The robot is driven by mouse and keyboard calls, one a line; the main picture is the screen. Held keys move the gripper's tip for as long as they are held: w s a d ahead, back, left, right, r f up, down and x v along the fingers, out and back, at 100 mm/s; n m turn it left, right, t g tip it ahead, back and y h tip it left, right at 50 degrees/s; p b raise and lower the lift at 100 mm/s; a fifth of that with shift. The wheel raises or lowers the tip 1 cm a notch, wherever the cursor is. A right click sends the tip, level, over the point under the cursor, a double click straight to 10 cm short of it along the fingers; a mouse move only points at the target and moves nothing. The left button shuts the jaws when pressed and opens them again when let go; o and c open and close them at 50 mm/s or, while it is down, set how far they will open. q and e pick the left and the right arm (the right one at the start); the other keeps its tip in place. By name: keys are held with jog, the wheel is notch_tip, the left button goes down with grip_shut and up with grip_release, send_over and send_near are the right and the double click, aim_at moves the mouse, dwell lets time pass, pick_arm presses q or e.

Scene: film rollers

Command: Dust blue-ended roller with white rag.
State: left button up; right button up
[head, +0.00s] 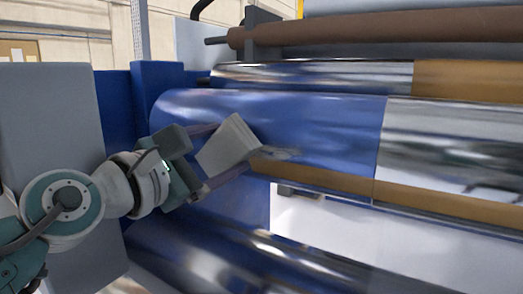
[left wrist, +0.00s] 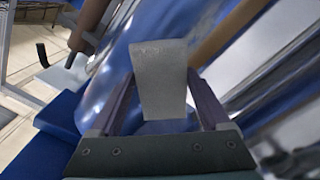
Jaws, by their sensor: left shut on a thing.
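The white rag (head: 232,143), a pale folded pad, is held between the two fingers of my left gripper (head: 234,147). The rag also fills the middle of the left wrist view (left wrist: 160,85), with a finger on either side. The blue-ended roller (head: 325,125) lies across the head view, glossy blue at left and silvery at right. The rag overlaps the blue part in the picture; whether it touches the surface I cannot tell. A grey patch beside the rag's lower right corner looks like a reflection or shadow. My right gripper is in neither view.
A brown roller (head: 400,30) and a shiny roller (head: 310,74) run above and behind. A tan bar (head: 440,207) runs below the blue-ended roller. Another shiny roller (head: 240,256) lies lower. A blue frame post (head: 160,85) stands close behind my left arm.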

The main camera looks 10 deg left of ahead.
pick_arm(q)
jog(key=shift+w+d, duration=0.25)
jog(key=shift+w, duration=0.4)
